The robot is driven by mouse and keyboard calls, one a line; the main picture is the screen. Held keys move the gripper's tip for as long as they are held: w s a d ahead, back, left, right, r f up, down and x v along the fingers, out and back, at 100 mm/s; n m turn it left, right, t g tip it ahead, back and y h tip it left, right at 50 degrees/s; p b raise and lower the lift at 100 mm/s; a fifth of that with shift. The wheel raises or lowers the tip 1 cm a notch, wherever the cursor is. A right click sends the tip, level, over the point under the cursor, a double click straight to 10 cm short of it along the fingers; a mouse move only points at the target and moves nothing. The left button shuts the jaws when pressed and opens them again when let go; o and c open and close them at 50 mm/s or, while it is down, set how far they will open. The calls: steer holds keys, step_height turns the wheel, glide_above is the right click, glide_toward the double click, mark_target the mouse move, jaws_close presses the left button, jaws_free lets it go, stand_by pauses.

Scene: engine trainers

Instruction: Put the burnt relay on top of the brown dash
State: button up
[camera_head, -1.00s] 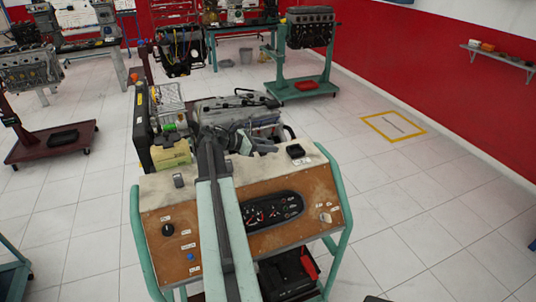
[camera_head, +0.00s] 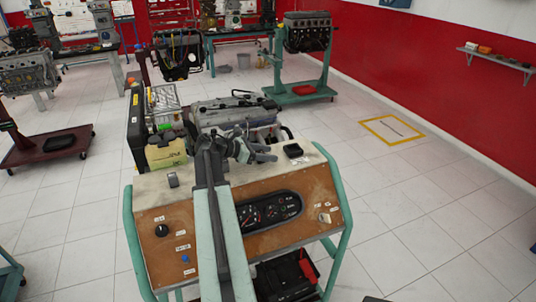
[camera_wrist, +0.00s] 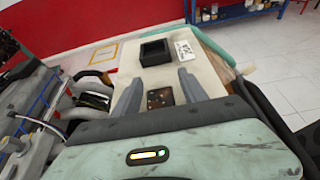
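The brown dash (camera_head: 160,262) stands in front of me, with a brown front panel, gauges and a pale worn top. My gripper (camera_head: 266,153) is over the right part of its top, pointing right. In the wrist view, my gripper (camera_wrist: 158,80) is open, its two grey fingers apart. A small dark brown square with light specks (camera_wrist: 160,98), perhaps the burnt relay, shows between the fingers, with pale surface around it. I cannot tell its height relative to the fingertips. In the head view it is not distinguishable near the gripper.
A black open box (camera_head: 293,150) sits on the dash top to the right of my gripper; it also shows in the wrist view (camera_wrist: 155,52). A yellowish container (camera_head: 166,153) and an engine (camera_head: 232,110) stand behind the dash top. A small grey piece (camera_head: 173,180) sits on its left.

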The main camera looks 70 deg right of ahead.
steer(key=shift+r, duration=0.1)
steer(key=shift+w+a+r+p, duration=0.15)
steer(key=shift+r+p, duration=0.1)
steer(key=shift+p, duration=0.15)
steer(key=p+v, duration=0.4)
steer(key=v, duration=0.6)
steer(key=shift+w+a, duration=0.15)
steer(key=shift+w, duration=0.15)
steer(key=shift+w+a+r, duration=0.1)
steer(key=shift+w+a, duration=0.25)
